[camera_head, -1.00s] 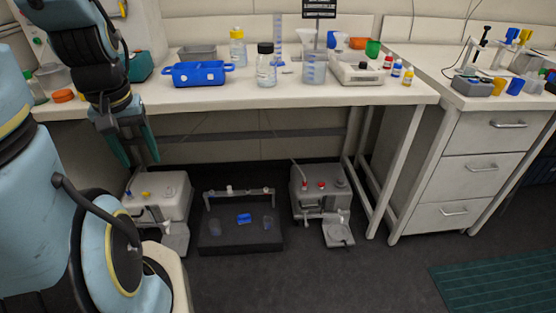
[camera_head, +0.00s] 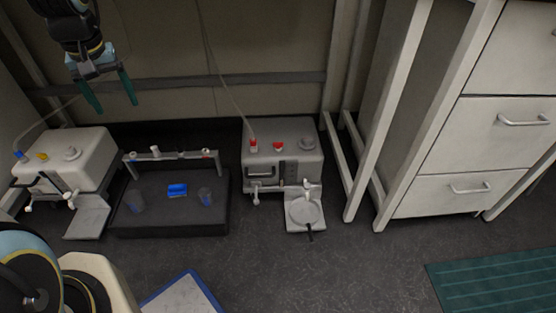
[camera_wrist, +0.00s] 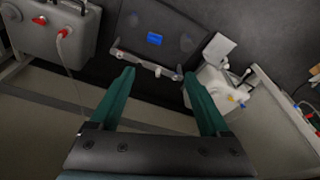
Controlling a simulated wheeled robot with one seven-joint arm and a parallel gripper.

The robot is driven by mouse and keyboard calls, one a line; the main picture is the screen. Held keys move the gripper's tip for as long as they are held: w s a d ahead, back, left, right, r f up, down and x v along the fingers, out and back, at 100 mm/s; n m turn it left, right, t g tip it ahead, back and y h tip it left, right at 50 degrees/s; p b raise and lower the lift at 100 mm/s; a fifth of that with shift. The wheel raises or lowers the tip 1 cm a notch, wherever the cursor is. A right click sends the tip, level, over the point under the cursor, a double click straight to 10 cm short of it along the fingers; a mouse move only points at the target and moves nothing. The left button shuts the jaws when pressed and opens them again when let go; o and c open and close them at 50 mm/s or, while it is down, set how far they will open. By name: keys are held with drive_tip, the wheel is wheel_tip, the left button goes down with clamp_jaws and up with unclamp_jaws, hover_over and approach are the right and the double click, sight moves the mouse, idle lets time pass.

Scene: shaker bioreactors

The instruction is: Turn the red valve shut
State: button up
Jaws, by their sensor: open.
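A grey box unit (camera_head: 296,163) stands on the floor under the bench in the head view. On its top are a red knob (camera_head: 278,146) and a red fitting (camera_head: 253,145) with a clear hose rising from it. In the wrist view the red knob (camera_wrist: 40,20) and the red hose fitting (camera_wrist: 62,34) are at the upper left. I cannot tell how far the knob is turned. My gripper (camera_head: 115,105) is open and empty, with green fingers, high at the upper left of the head view and apart from the unit. It also shows in the wrist view (camera_wrist: 160,77).
A black tray (camera_head: 170,222) with a rail (camera_head: 168,156) and a blue block (camera_head: 177,190) lies between the units. A pale unit (camera_head: 95,150) with blue and yellow caps is at left. Table legs (camera_head: 390,110) and drawers (camera_head: 490,150) are right. Floor in front is mostly clear.

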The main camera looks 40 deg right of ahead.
drive_tip(key=d+f+m+b, duration=0.2)
drive_tip(key=d+f+b, duration=0.8)
drive_tip(key=d+f, duration=0.45)
drive_tip(key=m+t+h+b, duration=0.1)
drive_tip(key=m+h+b, duration=0.1)
drive_tip(key=b, duration=0.5)
approach(278, 148)
drive_tip(key=b+x, duration=0.1)
drive_tip(key=x, duration=0.1)
drive_tip(key=b+x, duration=0.1)
drive_tip(key=x, duration=0.1)
drive_tip(key=w+b+x, duration=0.1)
drive_tip(key=b+x, duration=0.1)
drive_tip(key=shift+d+r, duration=0.1)
drive_tip(key=shift+d, duration=0.35)
clamp_jaws()
